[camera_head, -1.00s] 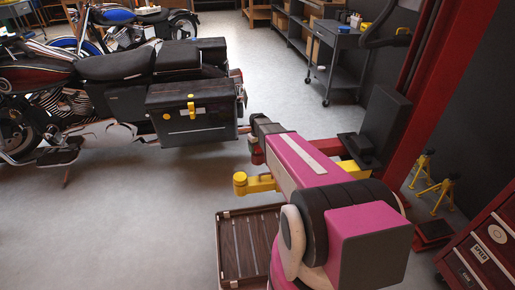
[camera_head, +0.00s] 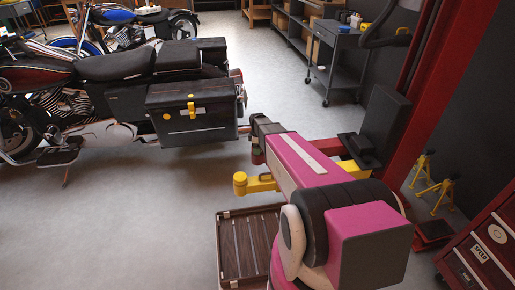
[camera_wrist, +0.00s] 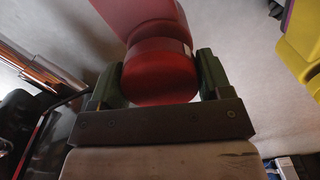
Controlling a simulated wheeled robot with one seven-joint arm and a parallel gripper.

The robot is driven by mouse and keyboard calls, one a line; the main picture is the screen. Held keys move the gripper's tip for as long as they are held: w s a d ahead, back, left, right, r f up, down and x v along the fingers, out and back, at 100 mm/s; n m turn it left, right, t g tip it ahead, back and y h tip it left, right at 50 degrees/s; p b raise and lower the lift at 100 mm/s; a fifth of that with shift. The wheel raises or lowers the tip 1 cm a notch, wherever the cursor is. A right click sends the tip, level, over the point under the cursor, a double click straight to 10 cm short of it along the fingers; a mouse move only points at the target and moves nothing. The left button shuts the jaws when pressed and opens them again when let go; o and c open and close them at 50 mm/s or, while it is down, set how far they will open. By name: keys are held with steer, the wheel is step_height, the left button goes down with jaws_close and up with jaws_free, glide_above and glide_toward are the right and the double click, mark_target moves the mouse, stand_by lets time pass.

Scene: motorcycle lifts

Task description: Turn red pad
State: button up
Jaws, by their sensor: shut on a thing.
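The red pad (camera_wrist: 158,72) is a round red cylinder in the wrist view, in front of a red lift arm part (camera_wrist: 138,15). My gripper (camera_wrist: 160,78) is shut on the pad, with one dark green finger on each side of it. In the head view the red pad (camera_head: 257,157) shows as a small dark red piece at the end of my pink arm, mostly hidden by it. The gripper's fingers cannot be made out clearly there.
A yellow lift arm (camera_head: 258,183) lies just below the pad, close to my arm. A motorcycle with a black side case (camera_head: 190,112) stands to the left. A red lift post (camera_head: 415,110) rises at right. A slatted wooden crate (camera_head: 224,245) stands on the floor in front.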

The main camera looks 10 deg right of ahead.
steer(key=n, duration=0.4)
steer(key=shift+n, duration=0.4)
steer(key=n, duration=1.4)
steer(key=shift+f+n, duration=0.1)
steer(key=shift+n, duration=0.2)
steer(key=o, duration=0.9)
